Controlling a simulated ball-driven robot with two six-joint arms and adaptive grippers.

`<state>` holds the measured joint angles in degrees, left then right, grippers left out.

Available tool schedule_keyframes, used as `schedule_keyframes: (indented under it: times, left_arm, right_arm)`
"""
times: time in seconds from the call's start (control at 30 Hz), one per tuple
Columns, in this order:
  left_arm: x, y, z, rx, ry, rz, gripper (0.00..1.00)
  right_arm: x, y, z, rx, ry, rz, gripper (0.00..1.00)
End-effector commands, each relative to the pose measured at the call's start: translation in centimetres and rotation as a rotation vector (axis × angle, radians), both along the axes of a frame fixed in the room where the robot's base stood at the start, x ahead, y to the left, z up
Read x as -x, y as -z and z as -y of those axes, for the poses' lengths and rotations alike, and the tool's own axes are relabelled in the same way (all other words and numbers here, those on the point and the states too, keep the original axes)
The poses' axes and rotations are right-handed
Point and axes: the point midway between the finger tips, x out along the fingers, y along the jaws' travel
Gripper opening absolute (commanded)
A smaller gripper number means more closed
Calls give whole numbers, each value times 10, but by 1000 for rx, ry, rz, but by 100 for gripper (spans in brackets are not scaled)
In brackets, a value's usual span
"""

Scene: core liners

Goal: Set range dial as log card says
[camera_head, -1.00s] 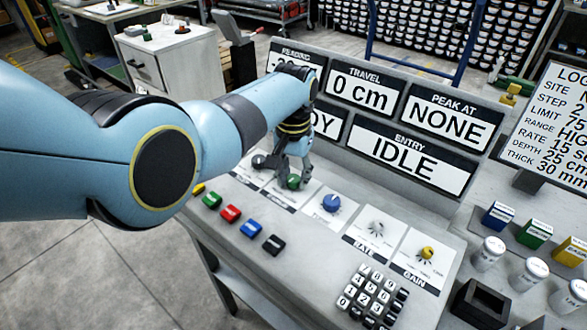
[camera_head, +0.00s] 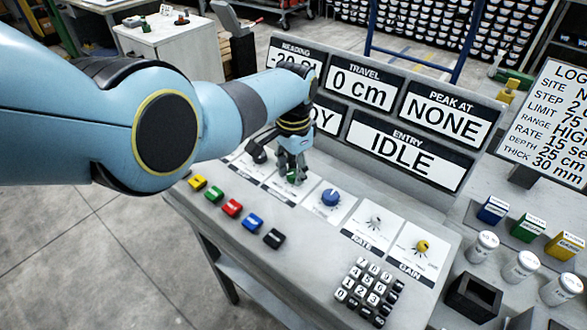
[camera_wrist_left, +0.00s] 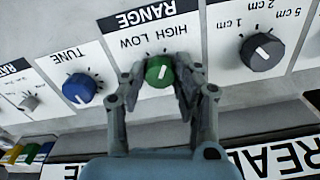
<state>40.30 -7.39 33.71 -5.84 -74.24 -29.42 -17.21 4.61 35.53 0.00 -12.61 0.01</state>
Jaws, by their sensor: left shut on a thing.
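The green range dial (camera_head: 292,178) is on the sloping console, mostly hidden by my left gripper (camera_head: 291,170) in the head view. In the left wrist view, the fingers of the left gripper (camera_wrist_left: 161,88) are closed on both sides of the green dial (camera_wrist_left: 159,70), below its printed HIGH and LOW marks. A short white pointer line shows on the dial; which mark it points to is hard to tell. The log card (camera_head: 551,125) stands at the right, cut off by the picture edge; its range line starts with HIGH. My right gripper is not in view.
A blue tune dial (camera_head: 330,198) is beside the green dial. A dark dial (camera_wrist_left: 262,51) marked in cm lies on its other side. Coloured buttons (camera_head: 232,208) and a keypad (camera_head: 369,290) are in front. The entry display (camera_head: 408,157) reads IDLE.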

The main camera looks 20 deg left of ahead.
Motion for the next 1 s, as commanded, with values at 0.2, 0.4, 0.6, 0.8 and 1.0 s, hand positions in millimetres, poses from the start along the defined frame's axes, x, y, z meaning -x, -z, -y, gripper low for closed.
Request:
schedule_keyframes:
  times: [0.2,0.4,0.6,0.8,1.0]
  left_arm:
    - [-1,-1,0,0,2,2,0]
    - [-1,-1,0,0,1,1,40]
    - [0,0,0,0,1,1,53]
    - [-1,-2,0,0,1,1,53]
    - [-1,-19,1,0,0,4,53]
  right_arm:
    - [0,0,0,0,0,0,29]
    - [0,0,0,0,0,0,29]
    - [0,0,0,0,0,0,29]
    - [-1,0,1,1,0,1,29]
    - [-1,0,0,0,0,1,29]
